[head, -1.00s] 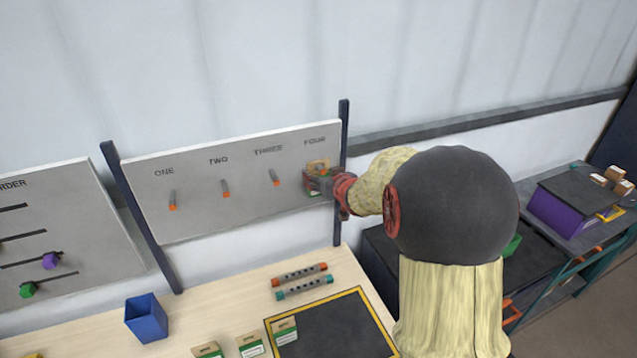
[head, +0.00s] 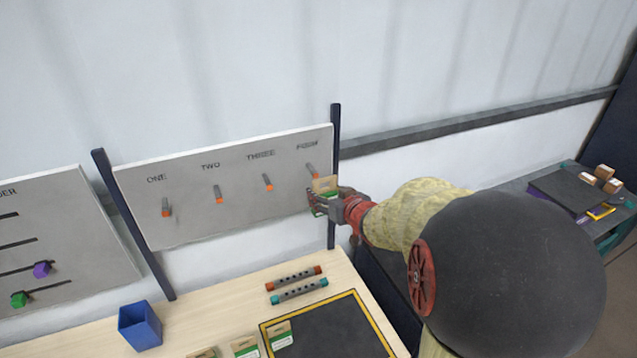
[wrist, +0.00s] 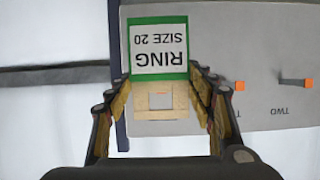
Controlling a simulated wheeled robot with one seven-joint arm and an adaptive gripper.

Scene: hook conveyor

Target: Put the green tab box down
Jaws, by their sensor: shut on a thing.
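My gripper (head: 324,200) is shut on the green tab box (head: 326,186) at the right end of the peg board, just below the peg marked FOUR. In the wrist view the box (wrist: 159,48) has a green border, a white label reading "RING SIZE 20" and a tan tab (wrist: 161,101) with a square hole. The tab lies between the two fingers of my gripper (wrist: 160,100).
The peg board (head: 235,215) has bare pegs at ONE, TWO and THREE. On the wooden table (head: 225,315) are several similar boxes (head: 279,334), a dark yellow-edged mat (head: 335,335), two grey bars (head: 298,285) and a blue bin (head: 140,325). Much of the mat is clear.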

